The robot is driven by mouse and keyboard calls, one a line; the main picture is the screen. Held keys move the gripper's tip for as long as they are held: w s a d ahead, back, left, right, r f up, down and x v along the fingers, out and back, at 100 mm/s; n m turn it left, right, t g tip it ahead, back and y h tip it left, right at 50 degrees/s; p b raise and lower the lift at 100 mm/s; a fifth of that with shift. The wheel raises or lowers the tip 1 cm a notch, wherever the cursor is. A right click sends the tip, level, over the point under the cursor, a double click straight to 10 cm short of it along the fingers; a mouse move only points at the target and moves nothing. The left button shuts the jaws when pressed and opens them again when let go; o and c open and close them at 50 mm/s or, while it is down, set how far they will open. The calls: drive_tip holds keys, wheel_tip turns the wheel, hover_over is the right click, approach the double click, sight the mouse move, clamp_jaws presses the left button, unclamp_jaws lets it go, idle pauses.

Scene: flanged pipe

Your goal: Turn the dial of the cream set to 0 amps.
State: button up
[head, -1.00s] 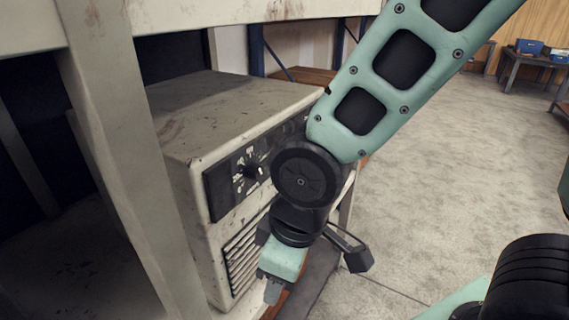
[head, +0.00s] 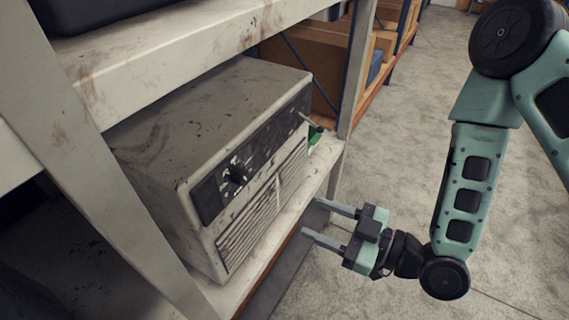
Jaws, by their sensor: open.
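The cream set (head: 206,116) is a worn box on the lower shelf, with a dark control panel and a vent grille on its front. Its black dial (head: 238,174) sticks out near the left end of the panel, with pale marks around it. The marks are too small to read, so the dial's setting cannot be told. My gripper (head: 311,218) is open and empty. It is to the right of the set and lower than the dial, its two grey fingers apart and pointing left toward the shelf's front edge. It is clear of the dial.
A pale shelf board (head: 187,50) runs above the set, and a shelf post (head: 113,170) stands at its left front. Another post (head: 352,75) stands beyond its right end. A green object (head: 315,136) sits by the set's far end. The concrete floor (head: 405,130) is open on the right.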

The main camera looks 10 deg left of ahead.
drive_tip(key=b, duration=1.3)
approach(246, 180)
drive_tip(key=shift+t, duration=0.3)
drive_tip(key=p+x, duration=0.3)
drive_tip(key=x, duration=0.4)
drive_tip(key=shift+s+a+r, duration=0.1)
drive_tip(key=shift+s+a, duration=0.05)
drive_tip(key=shift+w+a+p, duration=0.3)
drive_tip(key=shift+a+p, duration=0.05)
drive_tip(key=shift+a, duration=0.3)
drive_tip(key=shift+c, duration=0.3)
drive_tip(key=c, duration=0.9)
